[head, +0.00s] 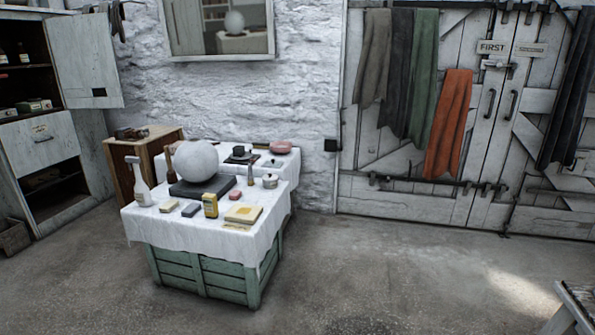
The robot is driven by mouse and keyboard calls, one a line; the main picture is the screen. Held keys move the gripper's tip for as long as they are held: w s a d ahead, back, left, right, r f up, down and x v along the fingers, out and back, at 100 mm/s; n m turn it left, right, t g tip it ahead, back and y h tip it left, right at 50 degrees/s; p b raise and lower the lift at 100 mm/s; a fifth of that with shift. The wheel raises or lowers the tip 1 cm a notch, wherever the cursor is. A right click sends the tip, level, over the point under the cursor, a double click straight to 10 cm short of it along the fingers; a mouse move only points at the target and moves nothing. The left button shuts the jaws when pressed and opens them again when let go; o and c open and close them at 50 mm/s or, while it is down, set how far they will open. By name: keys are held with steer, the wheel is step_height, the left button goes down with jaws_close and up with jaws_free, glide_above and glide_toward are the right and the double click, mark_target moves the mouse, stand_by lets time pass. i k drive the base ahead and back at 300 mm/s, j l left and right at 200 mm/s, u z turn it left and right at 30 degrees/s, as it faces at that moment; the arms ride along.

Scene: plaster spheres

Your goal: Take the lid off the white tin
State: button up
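A small pale lidded pot (270,182), which looks like the white tin, stands upright near the right back corner of the cloth-covered crate table (205,232). Its top appears closed by a lid with a small dark knob, though it is too small to see clearly. A shallow pale dish or pot (272,164) sits behind it on the second cloth-covered surface. My gripper and arm are not in this view.
A plaster sphere (197,160) rests on a dark slab (203,188). Wide concrete floor (390,270) lies clear to the right.

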mark_target(270, 177)
steer(key=i+z, duration=0.1)
steer(key=i, duration=1.85)
steer(key=i+l+u, duration=0.15)
steer(key=i+u, duration=0.35)
steer(key=i, duration=0.2)
steer(key=i+l+u, duration=0.5)
steer(key=i, duration=0.2)
steer(key=i+l+u, duration=0.95)
steer(key=l, duration=0.6)
